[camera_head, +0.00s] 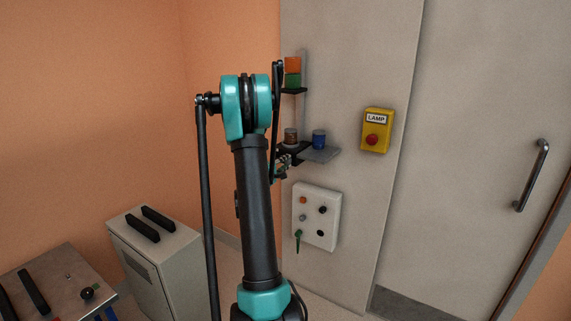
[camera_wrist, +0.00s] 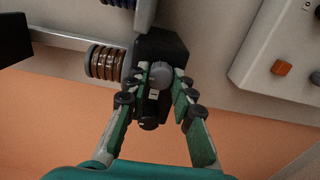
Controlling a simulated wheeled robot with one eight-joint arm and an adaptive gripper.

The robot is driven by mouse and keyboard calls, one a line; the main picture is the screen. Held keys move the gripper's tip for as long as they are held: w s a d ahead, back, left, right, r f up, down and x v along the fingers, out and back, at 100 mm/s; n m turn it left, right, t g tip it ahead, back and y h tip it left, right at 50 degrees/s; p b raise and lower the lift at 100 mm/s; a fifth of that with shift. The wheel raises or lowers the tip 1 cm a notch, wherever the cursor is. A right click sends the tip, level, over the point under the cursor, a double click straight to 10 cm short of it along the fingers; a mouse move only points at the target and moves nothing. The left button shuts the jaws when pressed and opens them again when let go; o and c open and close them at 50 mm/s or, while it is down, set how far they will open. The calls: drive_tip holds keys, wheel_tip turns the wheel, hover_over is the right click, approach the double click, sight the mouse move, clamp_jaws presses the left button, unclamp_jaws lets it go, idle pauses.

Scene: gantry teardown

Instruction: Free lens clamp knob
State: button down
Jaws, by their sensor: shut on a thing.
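The lens clamp knob (camera_wrist: 160,76) is a grey ribbed knob on a dark clamp block (camera_wrist: 163,48) in the wrist view. My gripper (camera_wrist: 163,82) has its green-sided fingers on either side of the knob and is shut on it. A smaller black knob (camera_wrist: 149,123) sits below, between the fingers. An amber ribbed lens (camera_wrist: 105,62) is beside the block on the left. In the head view my gripper (camera_head: 283,166) is small beside the bracket, and the arm partly hides it; the clamp knob cannot be made out there.
A blue lens (camera_head: 319,138) stands on a grey plate (camera_head: 321,155) right of the amber lens (camera_head: 290,136). Orange and green blocks (camera_head: 292,72) sit above. A white control box (camera_head: 318,217) is below, and a yellow LAMP box (camera_head: 376,131) is to the right.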

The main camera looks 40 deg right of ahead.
drive_tip(key=c, duration=1.3)
unclamp_jaws()
drive_tip(key=shift+a, duration=0.1)
drive_tip(key=v, duration=1.2)
drive_tip(key=shift+f, duration=0.1)
